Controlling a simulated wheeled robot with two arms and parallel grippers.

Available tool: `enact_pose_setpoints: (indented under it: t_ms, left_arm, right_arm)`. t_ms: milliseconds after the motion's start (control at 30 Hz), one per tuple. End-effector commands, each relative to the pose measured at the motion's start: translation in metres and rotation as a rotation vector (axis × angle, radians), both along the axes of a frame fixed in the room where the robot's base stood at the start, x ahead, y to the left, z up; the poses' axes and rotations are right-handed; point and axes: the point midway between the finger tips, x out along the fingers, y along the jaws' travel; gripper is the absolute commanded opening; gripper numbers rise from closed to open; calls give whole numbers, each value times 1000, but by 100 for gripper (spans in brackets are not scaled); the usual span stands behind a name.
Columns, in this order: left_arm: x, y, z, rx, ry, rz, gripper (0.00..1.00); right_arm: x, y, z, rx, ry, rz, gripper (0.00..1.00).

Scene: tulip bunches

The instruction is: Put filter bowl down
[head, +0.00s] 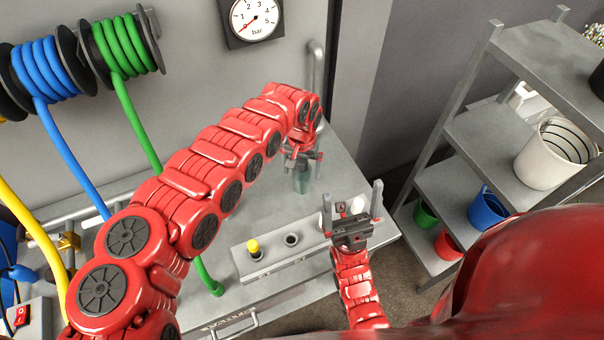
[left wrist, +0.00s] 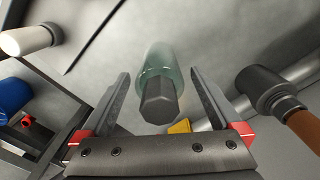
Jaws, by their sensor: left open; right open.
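The filter bowl is a greenish, see-through cup; in the head view it (head: 302,183) shows just below my left gripper, over the grey steel worktop (head: 225,222). Its lower end is partly hard to make out against the worktop. In the left wrist view the bowl (left wrist: 158,56) lies between the open fingers, with a dark hexagonal end toward the camera. My left gripper (head: 303,157) is open, and I see a gap on each side of the bowl. My right gripper (head: 352,200) is open and empty, fingers pointing up, near the worktop's front right.
A grey block (head: 275,262) with a yellow-capped piece (head: 253,247) and a dark round socket (head: 291,240) sits at the front. A shelf rack (head: 490,130) with a white bucket (head: 552,155) and coloured bins stands right. Hose reels and a pressure gauge (head: 254,18) hang behind.

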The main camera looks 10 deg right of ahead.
Motion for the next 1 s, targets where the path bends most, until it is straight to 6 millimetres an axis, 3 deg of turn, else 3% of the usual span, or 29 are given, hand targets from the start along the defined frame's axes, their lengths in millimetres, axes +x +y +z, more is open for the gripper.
enact_pose_setpoints:
  t_ms: [300,500,1000]
  left_arm:
    - [3,0,60,-3,-7,2,98]
    - [2,-2,88,-5,-5,0,98]
    - [0,-1,93,-2,0,-1,98]
  right_arm:
    - [0,0,-29,0,0,0,100]
    - [0,0,-37,0,0,0,100]
    - [0,0,-37,0,0,0,100]
